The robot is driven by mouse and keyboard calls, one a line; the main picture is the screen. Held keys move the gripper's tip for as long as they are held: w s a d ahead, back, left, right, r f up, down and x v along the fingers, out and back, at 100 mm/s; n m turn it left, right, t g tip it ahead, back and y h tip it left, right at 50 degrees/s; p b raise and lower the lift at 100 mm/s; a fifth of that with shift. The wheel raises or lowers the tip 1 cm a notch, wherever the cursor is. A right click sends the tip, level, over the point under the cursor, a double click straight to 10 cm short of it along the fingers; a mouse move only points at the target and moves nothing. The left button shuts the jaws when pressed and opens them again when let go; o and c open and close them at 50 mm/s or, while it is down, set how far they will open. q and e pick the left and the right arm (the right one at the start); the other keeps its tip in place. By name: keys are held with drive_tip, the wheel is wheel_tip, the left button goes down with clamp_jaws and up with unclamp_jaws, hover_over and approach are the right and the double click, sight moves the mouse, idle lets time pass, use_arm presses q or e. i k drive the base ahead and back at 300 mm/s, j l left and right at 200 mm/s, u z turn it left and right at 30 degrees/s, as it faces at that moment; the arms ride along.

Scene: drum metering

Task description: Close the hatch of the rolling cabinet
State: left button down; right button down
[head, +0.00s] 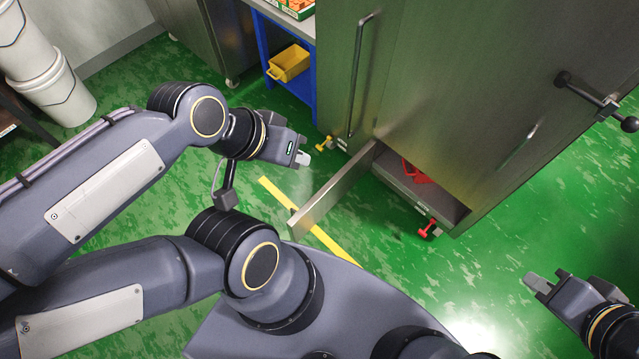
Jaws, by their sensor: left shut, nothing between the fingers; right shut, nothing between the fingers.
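The rolling cabinet (450,90) is a tall brushed-metal cabinet at the upper right. Its low hatch (335,190) stands swung out toward me, hinged at the left of the bottom opening. Inside the opening (440,196) a red object (417,172) shows in part. My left gripper (304,158) is shut and empty, left of the hatch and apart from it. My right gripper (531,281) is shut and empty, over the floor at the lower right, apart from the cabinet.
A long vertical handle (356,75) and a crossbar handle (600,101) stick out from the cabinet. A red caster (428,229) and a yellow caster (325,143) are at its base. A blue shelf (310,91) holds a yellow bin (289,64). White buckets (55,90) stand far left. Green floor is clear between.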

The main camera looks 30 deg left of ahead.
sight(301, 222)
drive_tip(key=k+j+z, duration=0.15)
drive_tip(key=j, duration=0.35)
drive_tip(key=k+j+z, duration=0.15)
drive_tip(key=j, duration=0.3)
drive_tip(key=k+j+z, duration=0.15)
drive_tip(key=j, duration=0.35)
drive_tip(key=k+j+z, duration=0.15)
drive_tip(key=j, duration=0.25)
drive_tip(key=k+j+z, duration=0.1)
drive_tip(key=k+j, duration=0.2)
drive_tip(key=k+j+z, duration=0.15)
drive_tip(key=j, duration=0.35)
drive_tip(key=j+z, duration=0.15)
drive_tip(key=j, duration=0.25)
drive_tip(key=i+j, duration=0.15)
drive_tip(key=i+j+z, duration=0.1)
drive_tip(key=j, duration=0.25)
